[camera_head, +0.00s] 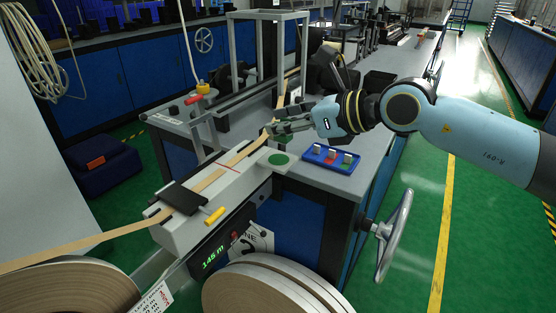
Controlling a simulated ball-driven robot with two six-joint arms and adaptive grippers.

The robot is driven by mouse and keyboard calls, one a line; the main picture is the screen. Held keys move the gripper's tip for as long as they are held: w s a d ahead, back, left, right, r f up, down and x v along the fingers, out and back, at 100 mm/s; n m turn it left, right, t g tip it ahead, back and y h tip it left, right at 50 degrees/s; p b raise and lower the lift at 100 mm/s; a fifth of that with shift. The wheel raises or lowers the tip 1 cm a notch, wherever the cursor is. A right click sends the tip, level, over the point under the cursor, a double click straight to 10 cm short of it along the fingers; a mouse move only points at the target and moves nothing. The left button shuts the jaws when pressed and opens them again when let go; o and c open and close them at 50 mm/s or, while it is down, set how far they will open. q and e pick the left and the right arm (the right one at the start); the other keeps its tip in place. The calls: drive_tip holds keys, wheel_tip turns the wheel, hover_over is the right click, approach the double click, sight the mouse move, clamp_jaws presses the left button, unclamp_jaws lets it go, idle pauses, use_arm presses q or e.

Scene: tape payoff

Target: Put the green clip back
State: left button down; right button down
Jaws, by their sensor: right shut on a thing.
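My right gripper (273,128) reaches in from the right and is shut at the brown tape (238,157), above the grey bench. What lies between its fingertips is small and mostly hidden; I cannot tell if it is the green clip. A blue tray (313,158) with small pale and coloured pieces lies on the bench, right of and below the gripper. My left gripper is not in view.
The tape runs over a pale guide block (222,192) with a black plate (181,198) and a yellow handle (214,216). A green disc (278,159) sits left of the tray. A metal frame (235,60) stands behind. A handwheel (394,238) juts out at the front right.

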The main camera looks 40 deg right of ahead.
sight(278, 139)
drive_tip(key=shift+w+a+f, duration=0.15)
drive_tip(key=shift+w+a, duration=0.1)
drive_tip(key=shift+w, duration=0.05)
drive_tip(key=shift+f, duration=0.2)
drive_tip(key=shift+f+b, duration=0.65)
drive_tip(key=shift+f, duration=1.2)
drive_tip(key=c, duration=1.1)
unclamp_jaws()
drive_tip(key=shift+f, duration=0.1)
